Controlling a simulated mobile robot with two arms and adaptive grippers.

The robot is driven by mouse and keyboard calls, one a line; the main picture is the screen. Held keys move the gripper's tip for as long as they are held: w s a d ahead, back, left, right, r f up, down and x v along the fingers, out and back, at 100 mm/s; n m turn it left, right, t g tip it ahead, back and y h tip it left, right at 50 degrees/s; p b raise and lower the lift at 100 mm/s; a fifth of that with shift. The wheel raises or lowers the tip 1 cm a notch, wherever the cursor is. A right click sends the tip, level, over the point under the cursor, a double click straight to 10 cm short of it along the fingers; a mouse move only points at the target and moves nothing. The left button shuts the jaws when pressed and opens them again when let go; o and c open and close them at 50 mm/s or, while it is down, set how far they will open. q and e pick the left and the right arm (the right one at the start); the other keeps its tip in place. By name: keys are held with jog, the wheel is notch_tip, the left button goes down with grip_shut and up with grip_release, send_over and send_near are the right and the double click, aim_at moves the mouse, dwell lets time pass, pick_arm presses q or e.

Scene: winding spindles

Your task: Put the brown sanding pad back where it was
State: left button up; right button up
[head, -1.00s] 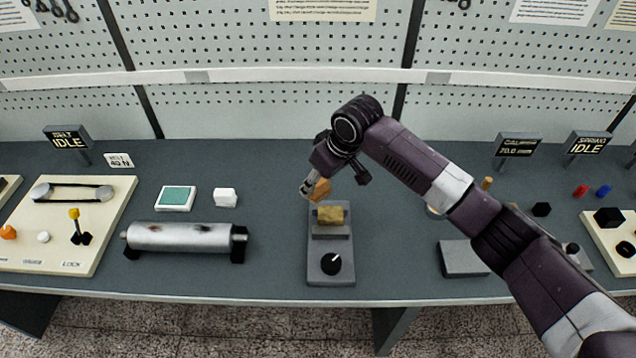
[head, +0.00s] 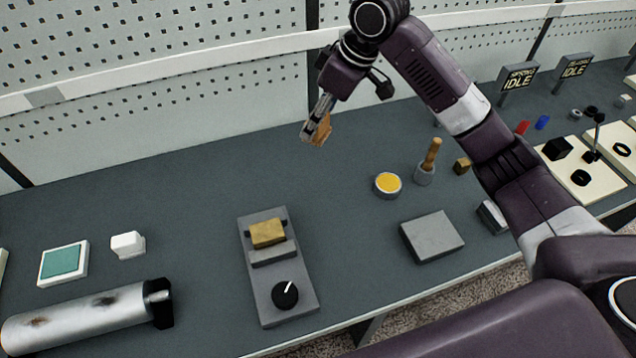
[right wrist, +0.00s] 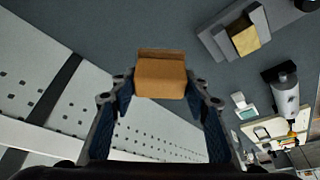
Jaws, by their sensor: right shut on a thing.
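My right gripper (head: 315,133) is shut on the brown sanding pad (head: 323,131), a small orange-brown block. It holds the pad in the air over the back of the bench, near the pegboard wall. In the right wrist view the pad (right wrist: 161,76) sits between the two fingertips of the right gripper (right wrist: 163,92), with the bench beyond it. My left gripper is in neither view.
A grey stand (head: 262,294) with a yellowish block (head: 267,233) and black knob (head: 285,294) stands on the bench. A metal roller (head: 85,316), white block (head: 128,244) and teal-topped pad (head: 63,262) lie left. A yellow-topped tin (head: 388,184) and grey slab (head: 432,236) lie right. The bench between is clear.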

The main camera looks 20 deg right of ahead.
aim_at(326, 135)
jog(key=shift+s+d+f, duration=0.15)
jog(key=shift+f, duration=0.25)
jog(key=shift+s+d+f, duration=0.15)
jog(key=shift+f, duration=0.2)
notch_tip(326, 135, down, 4)
jog(key=shift+s+f+p, duration=0.15)
jog(key=shift+f+p, duration=0.05)
jog(key=shift+p, duration=0.55)
notch_tip(326, 135, down, 9)
jog(key=shift+f+p, duration=0.15)
jog(key=shift+p, duration=0.6)
notch_tip(326, 135, down, 3)
jog(key=shift+f+p, duration=0.2)
jog(key=shift+p, duration=0.15)
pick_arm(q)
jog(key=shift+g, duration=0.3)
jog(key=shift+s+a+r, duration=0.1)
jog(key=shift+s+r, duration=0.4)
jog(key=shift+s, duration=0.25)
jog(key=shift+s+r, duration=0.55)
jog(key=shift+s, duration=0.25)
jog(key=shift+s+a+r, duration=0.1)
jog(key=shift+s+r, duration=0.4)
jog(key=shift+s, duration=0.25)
pick_arm(e)
jog(key=shift+f, duration=0.4)
jog(key=shift+f, duration=0.1)
